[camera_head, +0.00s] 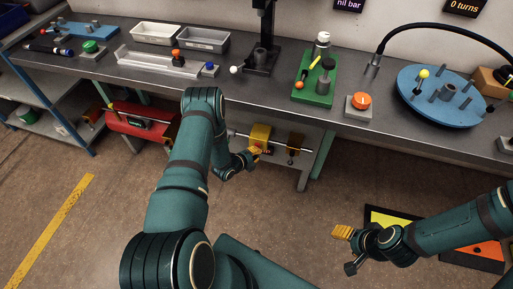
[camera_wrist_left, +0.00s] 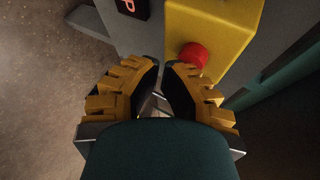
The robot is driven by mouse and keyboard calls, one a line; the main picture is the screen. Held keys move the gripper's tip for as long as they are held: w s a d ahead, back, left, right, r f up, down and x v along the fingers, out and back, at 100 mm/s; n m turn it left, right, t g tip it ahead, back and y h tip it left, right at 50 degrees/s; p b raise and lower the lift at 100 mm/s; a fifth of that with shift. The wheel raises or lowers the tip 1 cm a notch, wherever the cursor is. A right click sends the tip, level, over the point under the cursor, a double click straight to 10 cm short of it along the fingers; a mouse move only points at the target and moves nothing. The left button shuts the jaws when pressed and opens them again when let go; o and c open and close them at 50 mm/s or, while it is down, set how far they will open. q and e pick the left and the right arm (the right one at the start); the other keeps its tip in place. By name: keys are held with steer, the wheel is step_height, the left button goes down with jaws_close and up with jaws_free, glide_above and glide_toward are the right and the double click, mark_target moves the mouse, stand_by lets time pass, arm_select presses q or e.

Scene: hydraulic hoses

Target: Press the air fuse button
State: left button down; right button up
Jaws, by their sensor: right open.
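A red button (camera_wrist_left: 193,56) sits on the face of a yellow box (camera_wrist_left: 216,25), seen in the left wrist view. It is just beyond my left gripper's fingertips (camera_wrist_left: 162,63), slightly right of them, with no clear contact. Those fingertips are close together with a narrow gap, and I see no object held. In the head view the yellow box (camera_head: 260,133) hangs below the bench edge, with my left gripper (camera_head: 254,151) in front of it; the button cannot be made out there. My right gripper (camera_head: 343,232) is open and empty, low above the floor at right.
The metal bench (camera_head: 130,73) runs above the box, carrying a green block (camera_head: 316,90), an orange button on a grey base (camera_head: 359,102) and a blue round plate (camera_head: 437,99). A red unit (camera_head: 142,123) stands left under the bench. A dark grey panel adjoins the yellow box.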

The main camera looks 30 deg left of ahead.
stand_by(0.6)
arm_select(q)
steer(key=shift+s+d+p, duration=0.2)
steer(key=shift+s+p, duration=0.1)
steer(key=shift+s, duration=0.5)
steer(key=shift+s+d+p, duration=0.2)
steer(key=shift+s+p, duration=0.1)
steer(key=shift+s, duration=0.5)
steer(key=shift+s+d+p, duration=0.2)
steer(key=shift+s+p, duration=0.1)
steer(key=shift+s, duration=0.5)
steer(key=shift+s+d+p, duration=0.2)
steer(key=shift+s+p, duration=0.1)
steer(key=shift+s, duration=0.5)
